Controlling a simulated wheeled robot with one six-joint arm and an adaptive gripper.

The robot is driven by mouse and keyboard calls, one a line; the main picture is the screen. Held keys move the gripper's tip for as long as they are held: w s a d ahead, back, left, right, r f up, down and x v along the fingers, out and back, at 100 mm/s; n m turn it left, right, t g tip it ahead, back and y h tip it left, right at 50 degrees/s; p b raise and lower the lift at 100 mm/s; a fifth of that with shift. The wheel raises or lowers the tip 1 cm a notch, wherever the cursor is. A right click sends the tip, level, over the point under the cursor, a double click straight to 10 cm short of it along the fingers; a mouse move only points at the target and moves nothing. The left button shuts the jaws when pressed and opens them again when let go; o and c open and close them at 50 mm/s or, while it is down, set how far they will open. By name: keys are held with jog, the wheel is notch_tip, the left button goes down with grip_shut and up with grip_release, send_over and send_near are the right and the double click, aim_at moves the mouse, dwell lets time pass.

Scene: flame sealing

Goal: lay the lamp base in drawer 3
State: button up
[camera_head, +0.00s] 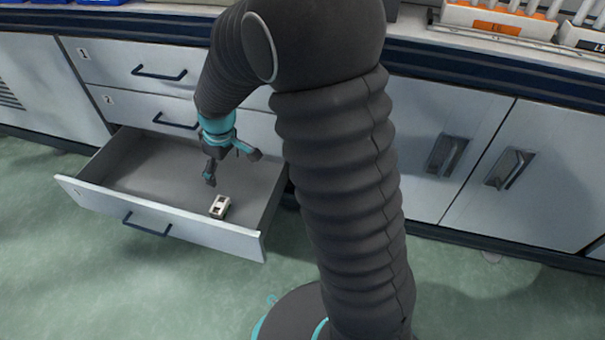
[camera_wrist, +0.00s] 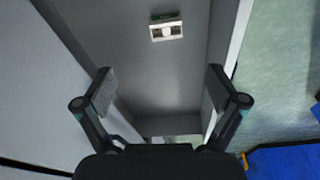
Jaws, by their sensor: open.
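The lamp base (camera_head: 219,206), a small pale block with dark recesses, lies on the floor of the open drawer 3 (camera_head: 130,165), near its front panel and toward the right side. In the wrist view the lamp base (camera_wrist: 166,28) shows a round pale centre and lies at the top, beyond the fingertips. My gripper (camera_head: 231,168) is above the drawer, open and empty, apart from the lamp base. In the wrist view the two fingers of my gripper (camera_wrist: 159,80) are spread wide with only the grey drawer floor between them.
Closed drawers 1 (camera_head: 130,65) and 2 (camera_head: 140,106) are above the open drawer. Closed cupboard doors (camera_head: 450,150) stand to the right. The bench top carries racks (camera_head: 500,20). The green floor in front is clear. A blue object (camera_wrist: 285,162) shows at the wrist view's lower right.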

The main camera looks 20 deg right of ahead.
jog(key=s+d+r+m+t, duration=0.1)
jog(key=s+d+r+m, duration=0.1)
jog(key=s+d+r, duration=0.35)
jog(key=s+d+r+m+t, duration=0.1)
jog(key=s+d+r+m, duration=0.1)
jog(key=s+r, duration=0.55)
jog(key=s+d+r+m+t, duration=0.1)
jog(key=s+d+r+m, duration=0.1)
jog(key=s, duration=0.4)
jog(key=s+d+r+m+t+h, duration=0.1)
jog(key=s+d+r+m, duration=0.1)
jog(key=s, duration=0.3)
jog(key=shift+s+d+r+m, duration=0.35)
jog(key=shift+s+d+m, duration=0.05)
jog(key=shift+d, duration=0.15)
jog(key=shift+r, duration=0.1)
